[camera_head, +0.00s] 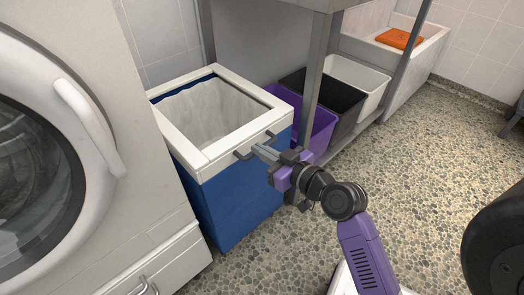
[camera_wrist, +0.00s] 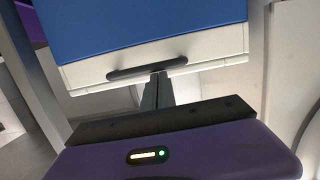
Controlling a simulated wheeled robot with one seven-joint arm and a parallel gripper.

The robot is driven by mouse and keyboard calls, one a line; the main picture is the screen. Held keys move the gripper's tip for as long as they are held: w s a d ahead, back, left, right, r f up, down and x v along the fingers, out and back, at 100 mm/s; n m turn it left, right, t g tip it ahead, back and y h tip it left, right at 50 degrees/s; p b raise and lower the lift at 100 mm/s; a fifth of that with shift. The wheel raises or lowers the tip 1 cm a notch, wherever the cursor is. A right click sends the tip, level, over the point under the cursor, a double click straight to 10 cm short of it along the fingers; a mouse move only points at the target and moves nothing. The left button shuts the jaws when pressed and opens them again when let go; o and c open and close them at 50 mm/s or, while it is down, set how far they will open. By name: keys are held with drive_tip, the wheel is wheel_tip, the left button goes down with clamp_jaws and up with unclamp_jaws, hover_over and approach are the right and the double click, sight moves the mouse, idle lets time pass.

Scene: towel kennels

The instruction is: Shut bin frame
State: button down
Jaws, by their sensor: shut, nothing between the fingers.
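The bin frame is a white square rim (camera_head: 179,137) on top of a blue-sided laundry bin (camera_head: 235,203), with a pale grey liner inside. The rim lies on the bin and the bin's top is open through it. A dark bar handle (camera_head: 243,154) sits on the rim's front side; it also shows in the wrist view (camera_wrist: 125,73). My gripper (camera_head: 257,150) is shut and empty, its fingertips at the handle. In the wrist view the fingertips (camera_wrist: 158,76) meet the handle's lower edge; I cannot tell whether they touch it.
A white front-loading washer (camera_head: 150,215) stands close on the left. Purple (camera_head: 318,128), black (camera_head: 340,98) and white (camera_head: 369,77) bins stand to the right behind a grey metal post (camera_head: 314,75). An orange towel (camera_head: 398,38) lies at the back.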

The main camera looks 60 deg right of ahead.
drive_tip(key=f, duration=0.3)
drive_tip(key=shift+s+a+f+g, duration=0.1)
drive_tip(key=shift+s+f+g, duration=0.15)
drive_tip(key=shift+s+g, duration=0.15)
drive_tip(key=s+a+r+p, duration=0.1)
drive_tip(key=s+a+r, duration=0.1)
drive_tip(key=s+r, duration=0.3)
drive_tip(key=shift+s+t, duration=0.4)
drive_tip(key=shift+s, duration=0.4)
